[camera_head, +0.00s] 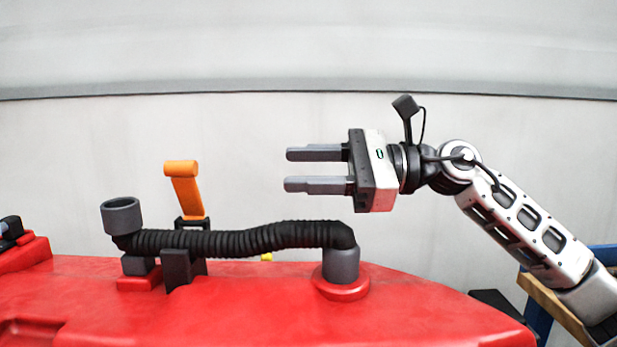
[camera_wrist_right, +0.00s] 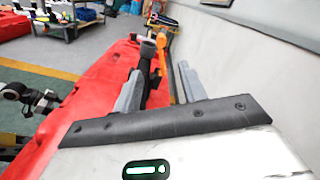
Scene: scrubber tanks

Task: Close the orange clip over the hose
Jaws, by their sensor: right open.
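The orange clip (camera_head: 187,192) stands open, pointing up and leaning slightly left, on a dark hinge behind the hose. The black ribbed hose (camera_head: 245,239) runs from a grey open-topped fitting (camera_head: 122,215) at the left to a grey fitting (camera_head: 341,264) at the right. It lies in a dark holder (camera_head: 177,268) below the clip. My right gripper (camera_head: 287,170) is open and empty, above the hose's right part and right of the clip, its fingers pointing left. In the right wrist view the clip (camera_wrist_right: 170,82) shows beyond and between the fingers.
The red tank top (camera_head: 230,310) spreads under the hose. A dark fitting (camera_head: 11,228) stands at the far left edge. A pale wall (camera_head: 480,120) rises behind. The air between my right gripper and the clip is clear.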

